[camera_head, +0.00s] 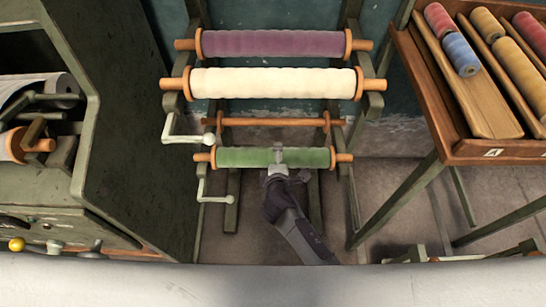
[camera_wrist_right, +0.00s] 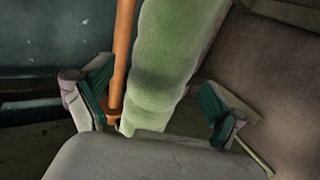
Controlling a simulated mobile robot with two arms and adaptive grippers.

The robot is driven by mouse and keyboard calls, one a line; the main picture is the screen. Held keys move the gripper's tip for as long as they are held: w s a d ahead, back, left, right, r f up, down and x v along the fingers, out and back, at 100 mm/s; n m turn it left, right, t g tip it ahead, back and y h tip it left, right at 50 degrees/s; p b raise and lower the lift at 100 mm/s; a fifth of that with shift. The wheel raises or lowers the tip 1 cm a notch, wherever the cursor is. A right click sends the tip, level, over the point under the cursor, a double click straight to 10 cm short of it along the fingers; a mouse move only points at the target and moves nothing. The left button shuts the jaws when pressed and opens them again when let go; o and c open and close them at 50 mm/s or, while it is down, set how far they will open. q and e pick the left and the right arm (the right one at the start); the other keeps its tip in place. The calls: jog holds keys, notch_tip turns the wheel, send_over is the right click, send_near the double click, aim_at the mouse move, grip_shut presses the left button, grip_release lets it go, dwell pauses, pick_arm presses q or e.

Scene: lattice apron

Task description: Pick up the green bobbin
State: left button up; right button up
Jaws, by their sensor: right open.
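The green bobbin (camera_head: 240,157) is a long wrapped roll with orange ends, lying level as the lowest roll on the rack. My right gripper (camera_head: 279,157) is over the bobbin, right of its middle, and hides a strip of it. In the right wrist view, the green bobbin (camera_wrist_right: 165,60) runs between the two parted fingers of the gripper (camera_wrist_right: 157,108). Gaps show on both sides of the roll at the fingers. The gripper's grey body hides the bobbin's near part there. My left gripper is not in view.
A cream roll (camera_head: 270,83) and a purple roll (camera_head: 270,43) sit higher on the rack. An orange rod (camera_head: 265,122) runs just above the green bobbin. A crank (camera_head: 201,186) hangs at its left end. A slanted bobbin tray (camera_head: 500,150) stands right, a dark green machine (camera_head: 130,120) left.

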jog(key=shift+r, duration=0.1)
jog(key=c, duration=1.7)
jog(key=shift+o, duration=0.2)
jog(key=shift+r, duration=0.1)
